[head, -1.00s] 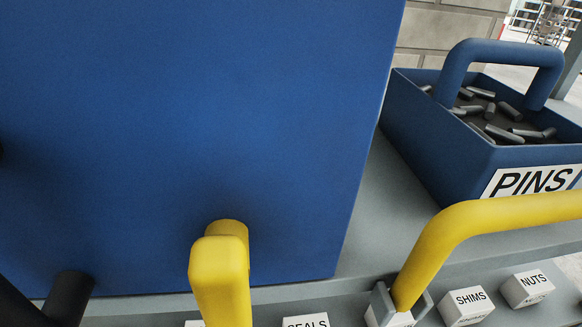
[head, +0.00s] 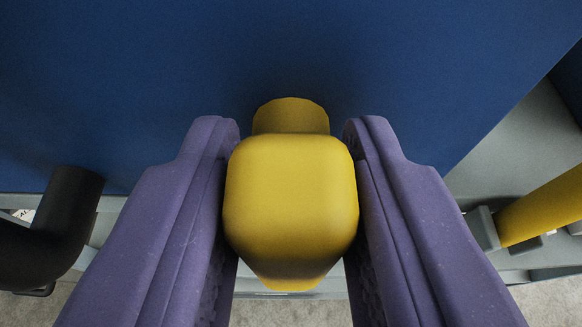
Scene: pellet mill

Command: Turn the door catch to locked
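The yellow door catch (head: 290,205) sticks out toward me from the lower part of the blue door panel (head: 290,50). Its rounded lever hangs downward from a short stub at the panel. My purple gripper (head: 290,140) straddles the catch, one finger on each side. Narrow gaps show between the fingertips and the stub; whether the inner pads touch the wider lever is hard to tell. The lever covers part of the fingers' inner faces. No catch marking shows.
A black bent handle (head: 60,215) stands close to the left of my left finger. A yellow bar (head: 545,205) on a grey mount lies to the right. A grey ledge (head: 515,140) runs beside the panel's right edge. Floor shows below.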

